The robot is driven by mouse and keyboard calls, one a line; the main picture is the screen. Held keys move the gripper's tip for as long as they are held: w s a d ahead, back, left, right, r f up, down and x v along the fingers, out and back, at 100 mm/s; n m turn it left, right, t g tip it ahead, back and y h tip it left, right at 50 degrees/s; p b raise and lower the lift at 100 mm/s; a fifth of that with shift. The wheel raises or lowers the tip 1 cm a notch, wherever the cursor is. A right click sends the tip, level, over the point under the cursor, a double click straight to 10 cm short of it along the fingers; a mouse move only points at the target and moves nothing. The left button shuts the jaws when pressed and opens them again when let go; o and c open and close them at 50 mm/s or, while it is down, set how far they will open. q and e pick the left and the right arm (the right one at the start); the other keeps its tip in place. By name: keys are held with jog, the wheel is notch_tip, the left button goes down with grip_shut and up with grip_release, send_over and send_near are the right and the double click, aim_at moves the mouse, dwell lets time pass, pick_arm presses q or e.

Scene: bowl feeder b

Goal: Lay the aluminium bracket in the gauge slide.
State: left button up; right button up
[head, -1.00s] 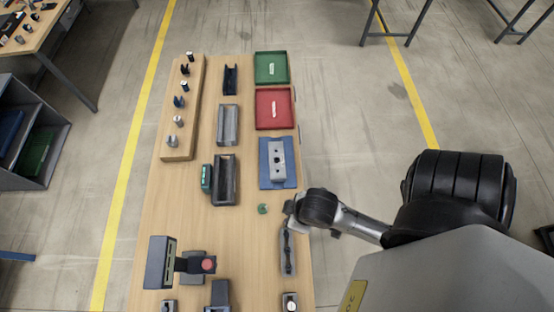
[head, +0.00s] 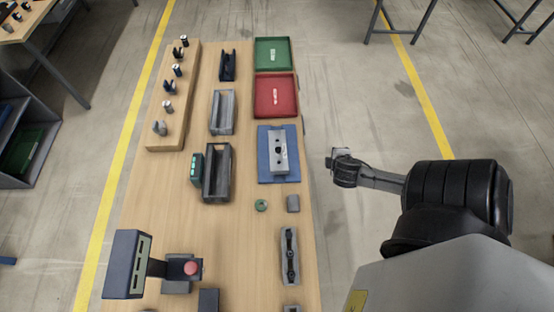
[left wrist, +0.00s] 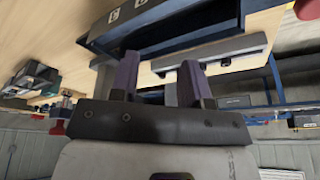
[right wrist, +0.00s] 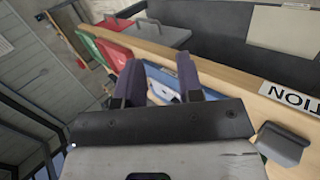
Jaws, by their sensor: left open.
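A small grey block-like piece (head: 293,203), possibly the aluminium bracket, lies near the table's right edge. It also shows in the right wrist view (right wrist: 284,144), bent in outline. A dark open channel (head: 216,175) with a teal display unit beside it looks like the gauge slide; no part is visible in it. My right gripper (head: 336,158) is off the table's right edge, apart from the grey piece. Its fingers (right wrist: 160,78) are open with nothing between them. My left gripper (left wrist: 160,80) is open and empty, and out of the head view.
A blue tray (head: 264,172) carries a light metal block with holes. Red (head: 288,110) and green (head: 284,62) trays stand behind it. A green round piece (head: 261,205), a grey channel (head: 222,112) and a wooden rack (head: 160,138) stand nearby. The table's middle front is mostly clear.

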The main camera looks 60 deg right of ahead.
pick_arm(q)
jog(key=shift+s+a+f, duration=0.1)
jog(key=shift+f, duration=0.3)
pick_arm(e)
jog(key=w+d+n+t+y, duration=0.3)
jog(key=w+d+n+t, duration=0.45)
jog(key=n, duration=0.85)
pick_arm(q)
jog(key=shift+s+a, duration=0.1)
jog(key=shift+a, duration=0.15)
pick_arm(e)
jog(key=s+a+n+y, duration=0.2)
jog(key=a+n+y, duration=1)
jog(key=n, duration=0.8)
pick_arm(q)
jog(key=shift+f+b, duration=0.1)
jog(key=shift+b, duration=0.2)
jog(key=shift+d+f+b, duration=0.15)
jog(key=shift+f+b, duration=0.65)
pick_arm(e)
jog(key=shift+n+t, duration=0.35)
jog(key=shift+n, duration=0.25)
jog(key=x, duration=0.7)
jog(key=shift+f, duration=0.4)
pick_arm(q)
jog(key=shift+a+f+b, duration=0.2)
jog(key=shift+f+b, duration=0.55)
pick_arm(e)
jog(key=shift+x, duration=3.45)
